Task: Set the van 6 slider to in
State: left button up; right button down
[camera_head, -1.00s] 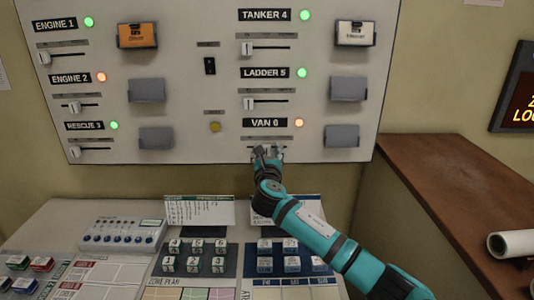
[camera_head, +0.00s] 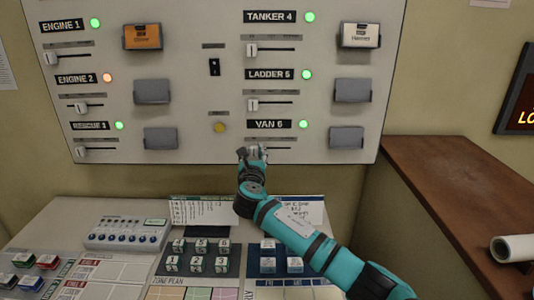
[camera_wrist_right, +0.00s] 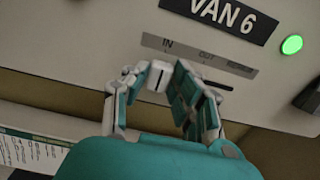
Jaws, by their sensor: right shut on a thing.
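The van 6 slider's white knob (camera_wrist_right: 157,74) shows in the right wrist view at the left end of its dark slot, near the printed word IN. My right gripper (camera_wrist_right: 158,84) has its fingers on both sides of the knob and is shut on it. In the head view my right gripper (camera_head: 252,151) is at the slider below the VAN 6 label (camera_head: 269,124) and hides most of the knob. The lamp beside the label (camera_head: 302,124) is green. My left gripper is not in view.
The TANKER 4 slider (camera_head: 252,49) and LADDER 5 slider (camera_head: 252,105) sit above on the same panel (camera_head: 190,100). Grey holders (camera_head: 346,138) are to the right. A desk with keys and cards lies below. A brown ledge (camera_head: 450,190) is at the right.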

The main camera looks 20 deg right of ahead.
jog(key=shift+a, duration=0.25)
jog(key=shift+d, duration=0.1)
jog(key=c, duration=1.5)
grip_release()
jog(key=o, duration=0.4)
jog(key=shift+a, duration=0.25)
jog(key=shift+d, duration=0.15)
jog(key=shift+s, duration=0.1)
jog(key=v, duration=1.1)
jog(key=shift+s+a, duration=0.25)
jog(key=shift+s, duration=0.1)
